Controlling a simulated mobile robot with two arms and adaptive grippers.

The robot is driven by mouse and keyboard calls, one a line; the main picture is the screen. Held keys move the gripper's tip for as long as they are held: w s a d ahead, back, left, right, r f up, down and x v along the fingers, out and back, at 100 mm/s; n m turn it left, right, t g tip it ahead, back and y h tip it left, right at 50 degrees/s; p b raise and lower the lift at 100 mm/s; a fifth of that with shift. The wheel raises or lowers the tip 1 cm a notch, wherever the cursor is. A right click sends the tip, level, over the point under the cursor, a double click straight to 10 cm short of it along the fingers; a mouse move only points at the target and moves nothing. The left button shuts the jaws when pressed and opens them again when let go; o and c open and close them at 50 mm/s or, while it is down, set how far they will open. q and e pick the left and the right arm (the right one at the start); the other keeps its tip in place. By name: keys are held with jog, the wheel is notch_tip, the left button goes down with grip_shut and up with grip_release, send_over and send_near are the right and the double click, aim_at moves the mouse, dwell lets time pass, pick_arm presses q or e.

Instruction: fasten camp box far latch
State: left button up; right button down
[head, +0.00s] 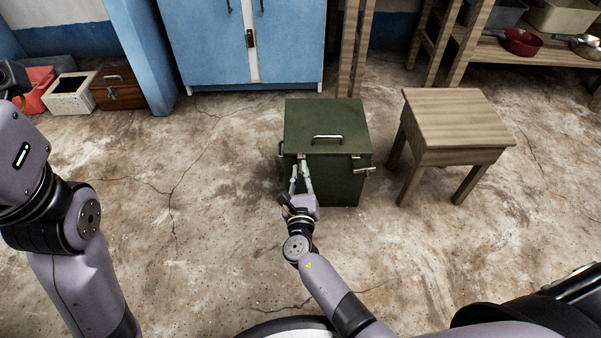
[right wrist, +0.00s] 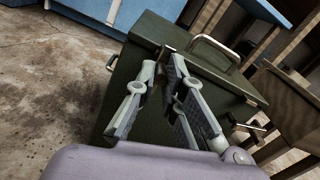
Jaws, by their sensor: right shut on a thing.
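The camp box (head: 325,178) is a dark green box on the floor with its lid (head: 308,116) down and a metal handle on top. It fills the middle of the right wrist view (right wrist: 130,75). My right gripper (head: 301,165) is at the left part of the box's front, just below the lid edge. Its fingers (right wrist: 164,65) are shut on a small latch, mostly hidden between the tips. The other latch (head: 360,164) sticks out at the front right corner and also shows in the right wrist view (right wrist: 250,128). My left arm is at the left edge; its fingers do not show.
A wooden stool (head: 455,115) stands close to the right of the box. A blue cabinet (head: 240,50) and wooden shelves (head: 540,50) are behind. A brown case (head: 117,90) and a white bin (head: 70,95) lie far left. The floor left of the box is clear.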

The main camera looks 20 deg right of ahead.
jog(key=shift+d, duration=0.1)
jog(key=shift+m, duration=0.4)
jog(key=shift+d, duration=0.1)
jog(key=c, duration=1.7)
grip_release()
jog(key=shift+o, duration=0.2)
